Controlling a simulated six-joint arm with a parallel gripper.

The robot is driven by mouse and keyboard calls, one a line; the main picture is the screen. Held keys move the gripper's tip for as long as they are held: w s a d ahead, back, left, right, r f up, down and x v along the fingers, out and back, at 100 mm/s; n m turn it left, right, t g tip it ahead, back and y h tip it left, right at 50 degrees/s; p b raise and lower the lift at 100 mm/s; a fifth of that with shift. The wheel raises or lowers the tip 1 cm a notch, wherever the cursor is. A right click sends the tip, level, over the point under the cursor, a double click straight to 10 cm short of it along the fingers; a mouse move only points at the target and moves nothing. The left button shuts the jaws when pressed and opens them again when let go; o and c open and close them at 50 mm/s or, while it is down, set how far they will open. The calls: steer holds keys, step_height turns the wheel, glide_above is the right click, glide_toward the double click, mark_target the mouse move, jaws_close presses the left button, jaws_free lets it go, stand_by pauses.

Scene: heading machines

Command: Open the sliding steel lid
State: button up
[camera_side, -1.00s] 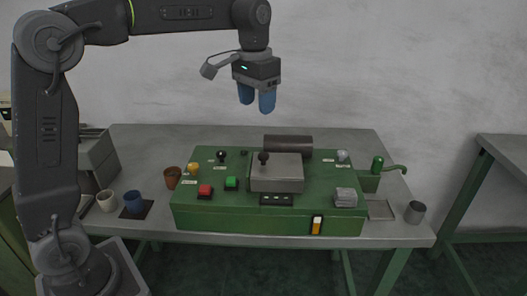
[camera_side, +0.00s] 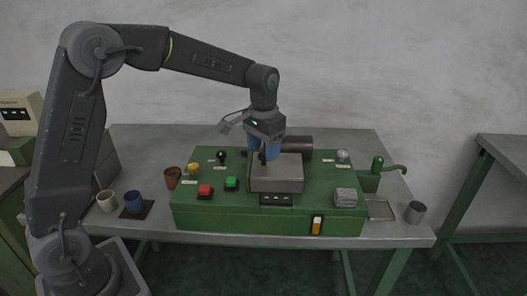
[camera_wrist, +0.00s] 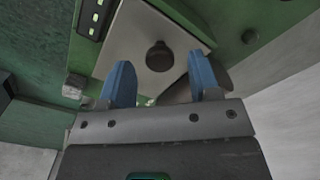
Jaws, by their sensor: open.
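The steel lid (camera_side: 277,184) is a grey box-like cover on top of the green machine (camera_side: 225,212). Its dark round knob (camera_wrist: 159,56) shows in the wrist view, just beyond and between the blue fingers. In the side view the knob is mostly hidden by the fingers. My gripper (camera_side: 264,154) points down over the lid's left rear part. In the wrist view my gripper (camera_wrist: 162,80) is open, its fingers apart, with nothing between the tips. I cannot tell whether the fingers touch the lid.
A dark cylinder (camera_side: 299,143) lies behind the lid. A red button (camera_side: 205,190), a green button (camera_side: 231,183) and a black knob (camera_side: 221,155) are left of it. Cups (camera_side: 133,202) stand at left.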

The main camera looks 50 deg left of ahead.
steer(key=shift+f, duration=0.7)
steer(key=shift+c, duration=0.5)
jaws_close()
